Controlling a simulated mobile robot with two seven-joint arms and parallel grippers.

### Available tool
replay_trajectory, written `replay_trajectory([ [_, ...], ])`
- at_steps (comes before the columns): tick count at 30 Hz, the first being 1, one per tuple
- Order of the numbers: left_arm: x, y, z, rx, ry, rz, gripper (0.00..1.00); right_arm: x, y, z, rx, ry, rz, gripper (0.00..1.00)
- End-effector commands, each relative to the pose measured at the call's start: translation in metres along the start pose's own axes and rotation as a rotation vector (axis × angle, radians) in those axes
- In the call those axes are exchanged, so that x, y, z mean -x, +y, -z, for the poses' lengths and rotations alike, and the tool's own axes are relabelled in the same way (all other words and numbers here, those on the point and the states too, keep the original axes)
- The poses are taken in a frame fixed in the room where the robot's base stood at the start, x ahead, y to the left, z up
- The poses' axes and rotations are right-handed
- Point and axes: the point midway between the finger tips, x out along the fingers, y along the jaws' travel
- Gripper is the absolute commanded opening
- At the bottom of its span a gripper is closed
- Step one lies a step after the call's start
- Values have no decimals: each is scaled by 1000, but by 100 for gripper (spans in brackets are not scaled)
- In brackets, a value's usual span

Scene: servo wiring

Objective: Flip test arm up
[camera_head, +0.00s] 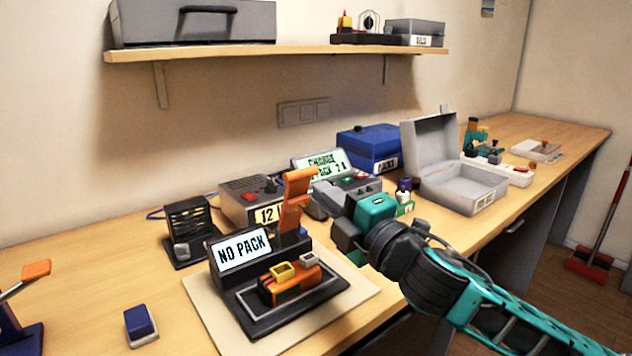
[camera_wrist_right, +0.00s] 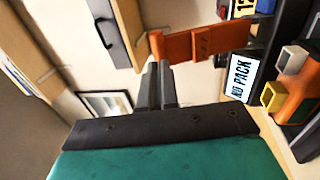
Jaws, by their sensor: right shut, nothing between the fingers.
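The orange test arm (camera_head: 295,203) stands raised, leaning slightly, at the back of a black test stand (camera_head: 262,327). In the right wrist view the arm (camera_wrist_right: 205,42) crosses just beyond my fingertips. The stand carries a "NO PACK" display (camera_head: 240,250) and an orange servo-like part (camera_head: 290,286) with yellow and pale sockets. My right gripper (camera_head: 346,236) is just right of the test arm. Its fingers (camera_wrist_right: 162,78) are shut and empty. I cannot tell whether they touch the arm. My left gripper is not in view.
A "12" power box (camera_head: 247,200), a black rack (camera_head: 188,228) and a second display (camera_head: 320,163) stand behind. An open grey case (camera_head: 465,187) and blue box (camera_head: 368,148) are to the right. A blue block (camera_head: 140,322) lies front left; table around it is clear.

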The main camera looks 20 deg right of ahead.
Motion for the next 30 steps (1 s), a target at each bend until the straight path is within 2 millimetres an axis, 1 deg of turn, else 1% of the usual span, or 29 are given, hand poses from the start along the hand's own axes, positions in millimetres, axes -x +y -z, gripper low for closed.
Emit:
replay_trajectory([
  [1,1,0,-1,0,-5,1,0,-8,2,0,0,-1,-3,0],
  [3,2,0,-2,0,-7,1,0,-16,1,0,0,0,-2,0],
  [7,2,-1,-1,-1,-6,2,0,-27,1,0,-2,1,-1,0],
  [11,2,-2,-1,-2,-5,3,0,-32,0,0,-1,0,0,0],
  [20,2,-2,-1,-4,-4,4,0,-32,0,0,0,0,0,0],
  [23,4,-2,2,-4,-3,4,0,-34,2,0,-1,0,0,0],
  [28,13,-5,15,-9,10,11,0,-46,11,0,-1,-1,0,0],
  [30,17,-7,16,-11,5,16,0,-51,14,0,-2,-1,0,0],
])
